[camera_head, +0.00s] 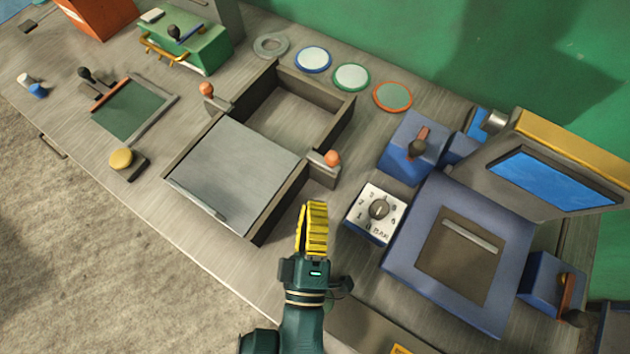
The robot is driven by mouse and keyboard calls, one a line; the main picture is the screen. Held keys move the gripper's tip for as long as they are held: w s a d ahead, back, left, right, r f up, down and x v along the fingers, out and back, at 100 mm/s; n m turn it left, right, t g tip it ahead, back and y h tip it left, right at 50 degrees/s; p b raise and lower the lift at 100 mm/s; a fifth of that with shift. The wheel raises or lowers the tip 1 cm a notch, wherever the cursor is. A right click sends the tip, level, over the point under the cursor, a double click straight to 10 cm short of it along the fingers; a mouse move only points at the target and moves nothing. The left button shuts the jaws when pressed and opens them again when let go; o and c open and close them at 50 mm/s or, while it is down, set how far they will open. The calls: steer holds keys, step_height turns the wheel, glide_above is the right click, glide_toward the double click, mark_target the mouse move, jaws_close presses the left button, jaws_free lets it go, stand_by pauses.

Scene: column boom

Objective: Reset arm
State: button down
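My gripper (313,228) has yellow ribbed fingers and a dark green wrist with a small lit green light. It is over the front part of the workbench (225,265), left of the white dial box (376,214) and right of the front corner of the dark tray box (262,222). The fingers overlap from this angle, so the gap between them is hidden. Nothing held shows at the fingertips. My arm comes up from the bottom edge of the picture.
The tray box has a grey sliding lid (235,172) and orange-knobbed levers. A blue box (460,250) with a raised screen (553,180) stands right. Coloured discs (351,77) lie behind. A green box (186,45) stands at the back left. Bare bench lies left of my gripper.

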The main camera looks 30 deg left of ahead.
stand_by(0.4)
steer(key=w+d+r+m+t+h, duration=0.25)
steer(key=d+r+m, duration=0.3)
steer(key=r, duration=0.55)
steer(key=w+d+r+m+t+h+p, duration=0.1)
steer(key=w+d+r+m+h, duration=0.15)
steer(key=d+r+m, duration=0.55)
steer(key=w+d+r+m+t+h, duration=0.1)
steer(key=w+d+r+m+h, duration=0.2)
steer(key=r, duration=1)
step_height(320, 180, up, 38)
steer(key=m+p, duration=0.3)
steer(key=p, duration=3.6)
step_height(320, 180, down, 31)
steer(key=b, duration=3.1)
steer(key=shift+s+a+f, duration=0.15)
steer(key=shift+a+f, duration=0.05)
steer(key=shift+a, duration=0.05)
